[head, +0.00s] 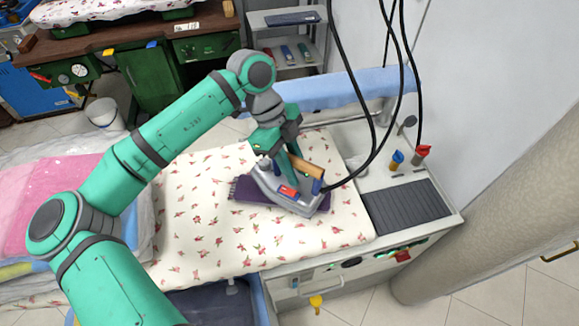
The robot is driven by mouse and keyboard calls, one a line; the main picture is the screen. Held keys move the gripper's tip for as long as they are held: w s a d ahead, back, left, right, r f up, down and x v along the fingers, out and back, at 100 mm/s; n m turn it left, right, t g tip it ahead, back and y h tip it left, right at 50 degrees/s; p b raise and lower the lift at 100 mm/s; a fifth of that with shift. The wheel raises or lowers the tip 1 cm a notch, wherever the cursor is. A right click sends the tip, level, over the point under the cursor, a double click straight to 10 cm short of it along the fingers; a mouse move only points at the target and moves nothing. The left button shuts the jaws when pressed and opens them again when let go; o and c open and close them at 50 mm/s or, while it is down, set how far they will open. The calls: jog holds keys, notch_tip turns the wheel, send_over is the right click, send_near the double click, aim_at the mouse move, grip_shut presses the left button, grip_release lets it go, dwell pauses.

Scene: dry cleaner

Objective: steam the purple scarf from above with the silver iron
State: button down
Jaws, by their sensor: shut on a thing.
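The silver iron (297,204) has a wooden handle (305,165), a red patch on its side and a black cable at its back. My gripper (290,165) is at the iron's handle and shut on the iron. The purple scarf (250,197) lies folded on the flowered ironing pad (195,240). The iron is over the scarf and hides much of it. I cannot tell whether the iron's sole touches the scarf or hangs a little above it.
Black cables (370,110) hang at the right of the arm. A dark ribbed rest (407,207) and blue and red knobs are right of the pad. Pink wrapped cloth (60,205) lies at left. A beige column (490,210) stands at right.

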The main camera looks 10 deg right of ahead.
jog(key=shift+s+d, duration=1.75)
jog(key=shift+d, duration=2.6)
jog(key=shift+r, duration=2.7)
